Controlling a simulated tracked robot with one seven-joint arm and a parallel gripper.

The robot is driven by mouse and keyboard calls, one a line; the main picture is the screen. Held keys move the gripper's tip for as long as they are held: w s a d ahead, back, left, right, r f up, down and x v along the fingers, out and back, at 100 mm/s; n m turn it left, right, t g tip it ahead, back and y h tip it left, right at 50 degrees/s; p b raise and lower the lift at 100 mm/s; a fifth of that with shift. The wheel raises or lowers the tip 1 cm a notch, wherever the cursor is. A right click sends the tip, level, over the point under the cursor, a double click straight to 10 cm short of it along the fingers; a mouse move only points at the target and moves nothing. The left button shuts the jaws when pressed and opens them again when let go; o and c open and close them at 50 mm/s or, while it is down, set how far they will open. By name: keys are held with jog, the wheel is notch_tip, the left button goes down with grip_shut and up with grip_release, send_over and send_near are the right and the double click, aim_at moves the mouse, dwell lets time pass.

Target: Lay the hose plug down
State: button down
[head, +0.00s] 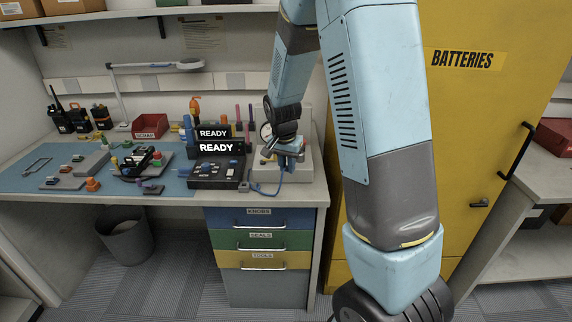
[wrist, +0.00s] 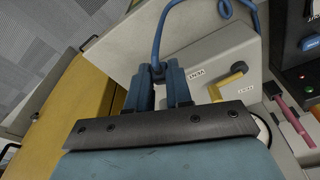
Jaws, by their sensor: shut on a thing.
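My gripper (wrist: 160,80) is shut on the hose plug (wrist: 158,72), of which only a small dark-blue end shows between the two blue fingers in the wrist view. The blue hose (wrist: 157,35) rises from it and loops to the right. In the head view my gripper (head: 289,157) is over the pale tester box (head: 296,178) at the right end of the bench, and the hose (head: 279,185) hangs down the box's front. Whether the plug touches the box is hidden by the fingers.
The box has a yellow lever (wrist: 236,75) beside a vent label. A black READY console (head: 217,172) stands just left. A blue mat (head: 100,182) holds many small parts. The yellow batteries cabinet (head: 470,150) stands right of the bench.

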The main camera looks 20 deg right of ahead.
jog(key=shift+s+d, duration=0.1)
jog(key=shift+d, duration=0.1)
jog(key=shift+f, duration=0.2)
jog(key=shift+s+f, duration=0.15)
jog(key=shift+f, duration=3.1)
jog(key=c, duration=1)
grip_release()
jog(key=shift+o, duration=0.3)
notch_tip(320, 180, up, 13)
jog(key=s+a, duration=0.1)
jog(key=shift+s+a+r, duration=0.2)
jog(key=shift+s+a, duration=0.05)
jog(key=shift+s, duration=0.1)
